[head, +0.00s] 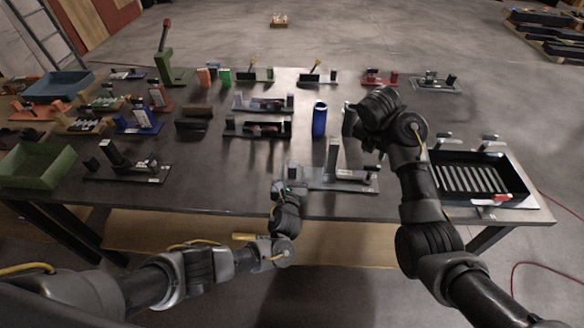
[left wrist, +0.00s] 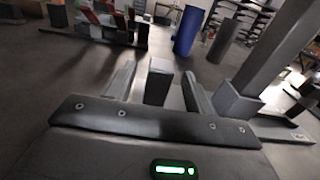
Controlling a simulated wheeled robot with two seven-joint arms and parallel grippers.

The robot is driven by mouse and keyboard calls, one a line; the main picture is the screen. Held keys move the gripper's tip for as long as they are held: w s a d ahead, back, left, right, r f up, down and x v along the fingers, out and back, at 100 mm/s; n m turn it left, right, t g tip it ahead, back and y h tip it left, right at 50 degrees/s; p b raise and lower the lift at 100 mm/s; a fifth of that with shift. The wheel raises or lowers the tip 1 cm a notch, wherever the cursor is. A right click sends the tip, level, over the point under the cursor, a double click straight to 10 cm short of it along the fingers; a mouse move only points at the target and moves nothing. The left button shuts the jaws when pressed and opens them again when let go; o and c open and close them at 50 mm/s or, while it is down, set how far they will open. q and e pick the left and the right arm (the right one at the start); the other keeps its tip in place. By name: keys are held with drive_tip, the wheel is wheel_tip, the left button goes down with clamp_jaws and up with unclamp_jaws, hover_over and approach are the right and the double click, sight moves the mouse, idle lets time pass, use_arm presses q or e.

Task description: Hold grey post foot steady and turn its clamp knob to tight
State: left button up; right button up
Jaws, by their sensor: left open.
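The grey post foot (head: 345,185) lies flat near the table's front edge in the head view, with an upright grey post (head: 333,157). The post (left wrist: 272,48) rises at the right in the left wrist view. A small grey block (left wrist: 157,82) stands between the open fingers of my left gripper (head: 289,184), with visible gaps on both sides. A small dark knob-like part with a reddish spot (head: 371,172) sits at the foot's right end; its setting is too small to read. My right gripper (head: 349,119) is above and behind the foot, its fingers largely hidden by its wrist.
A blue cylinder (head: 319,120) stands behind the post. A black ribbed tray (head: 480,180) is at the right, a green bin (head: 38,165) at the left. Another dark fixture (head: 128,168) lies left of my left gripper. Bare table lies between them.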

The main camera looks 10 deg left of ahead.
use_arm(q)
drive_tip(key=shift+w+a, duration=0.1)
drive_tip(key=shift+w, duration=1.15)
drive_tip(key=shift+c, duration=0.2)
